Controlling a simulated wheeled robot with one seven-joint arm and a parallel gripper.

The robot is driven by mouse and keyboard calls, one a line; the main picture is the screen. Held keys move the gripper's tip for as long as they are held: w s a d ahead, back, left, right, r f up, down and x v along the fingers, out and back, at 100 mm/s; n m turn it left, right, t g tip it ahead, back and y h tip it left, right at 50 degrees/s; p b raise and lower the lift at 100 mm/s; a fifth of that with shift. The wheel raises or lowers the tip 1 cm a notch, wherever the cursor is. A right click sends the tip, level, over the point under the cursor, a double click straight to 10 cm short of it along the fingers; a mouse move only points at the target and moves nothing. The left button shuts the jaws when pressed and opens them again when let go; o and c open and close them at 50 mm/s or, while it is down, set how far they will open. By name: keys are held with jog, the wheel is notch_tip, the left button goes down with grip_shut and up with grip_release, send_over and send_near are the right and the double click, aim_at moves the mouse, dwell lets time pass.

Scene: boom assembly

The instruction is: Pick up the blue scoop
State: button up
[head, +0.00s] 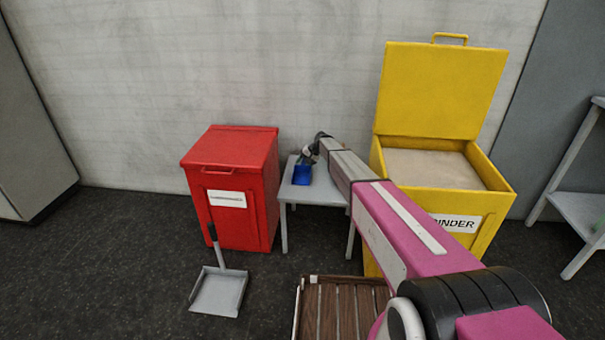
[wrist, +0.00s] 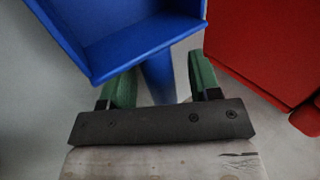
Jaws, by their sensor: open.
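The blue scoop (head: 302,175) lies on a small grey table (head: 317,192) between the red bin and the yellow bin. My gripper (head: 306,156) is at the scoop, at the end of my outstretched arm. In the wrist view, the scoop's blue pan (wrist: 135,38) fills the upper middle. Its blue handle (wrist: 158,78) runs down between the two green fingers of my gripper (wrist: 162,80). The fingers are open, one on each side of the handle, with a visible gap on the right. The lower end of the handle is hidden behind the dark gripper bar.
A closed red bin (head: 238,215) stands left of the table, close to my gripper in the wrist view (wrist: 265,45). An open yellow bin (head: 440,215) stands right. A grey dustpan (head: 219,290) and a slatted wooden surface (head: 340,308) are in front.

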grip_shut()
jog(key=shift+r, duration=0.5)
notch_tip(320, 180, up, 3)
jog(key=shift+r, duration=0.1)
jog(key=s+a+r, duration=0.6)
jog(key=s+r, duration=0.1)
jog(key=s, duration=0.2)
jog(key=shift+s+a, duration=0.25)
jog(key=shift+a, duration=0.1)
